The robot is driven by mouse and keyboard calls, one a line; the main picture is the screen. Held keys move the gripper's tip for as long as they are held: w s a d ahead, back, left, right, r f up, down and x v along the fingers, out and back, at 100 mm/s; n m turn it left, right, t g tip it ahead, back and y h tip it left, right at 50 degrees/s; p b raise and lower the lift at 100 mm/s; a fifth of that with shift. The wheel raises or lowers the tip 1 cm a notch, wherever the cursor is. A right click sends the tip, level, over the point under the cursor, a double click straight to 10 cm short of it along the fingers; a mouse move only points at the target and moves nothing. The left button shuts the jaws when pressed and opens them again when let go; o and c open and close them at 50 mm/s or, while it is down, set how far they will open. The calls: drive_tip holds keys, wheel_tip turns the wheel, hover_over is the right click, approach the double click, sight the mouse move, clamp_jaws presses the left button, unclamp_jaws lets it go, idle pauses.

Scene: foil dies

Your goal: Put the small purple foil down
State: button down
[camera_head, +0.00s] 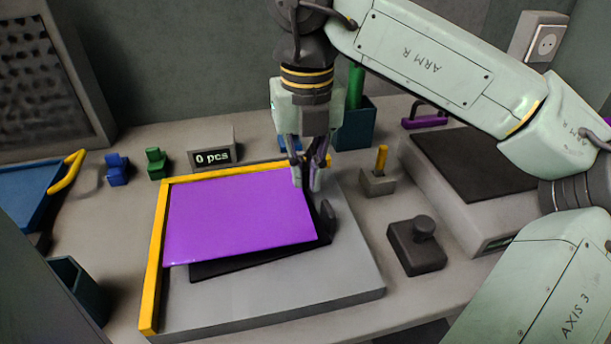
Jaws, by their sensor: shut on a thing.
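The purple foil (240,217) is a flat, bright sheet over a grey board (265,300) with yellow stop rails (158,250) along its left and far sides. A dark plate (225,270) shows under the foil's near and right edges. My gripper (308,185) points down at the foil's far right corner and is shut on the foil there. The fingertips partly hide that corner. The foil's left and far edges lie close to the rails. I cannot tell whether the foil touches the dark plate all over.
A dark upright tab (327,217) stands just right of the foil. A counter reading "0 pcs" (213,155) stands behind the board. A dark knobbed block (416,246), a yellow-pegged block (379,178) and a large dark-topped box (470,180) are to the right.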

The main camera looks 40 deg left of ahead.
drive_tip(key=shift+f, duration=1.25)
drive_tip(key=shift+f, duration=0.2)
drive_tip(key=c, duration=1.7)
unclamp_jaws()
drive_tip(key=shift+r, duration=0.1)
wheel_tip(320, 180, up, 12)
drive_tip(key=shift+r+b, duration=0.15)
drive_tip(key=shift+b, duration=0.2)
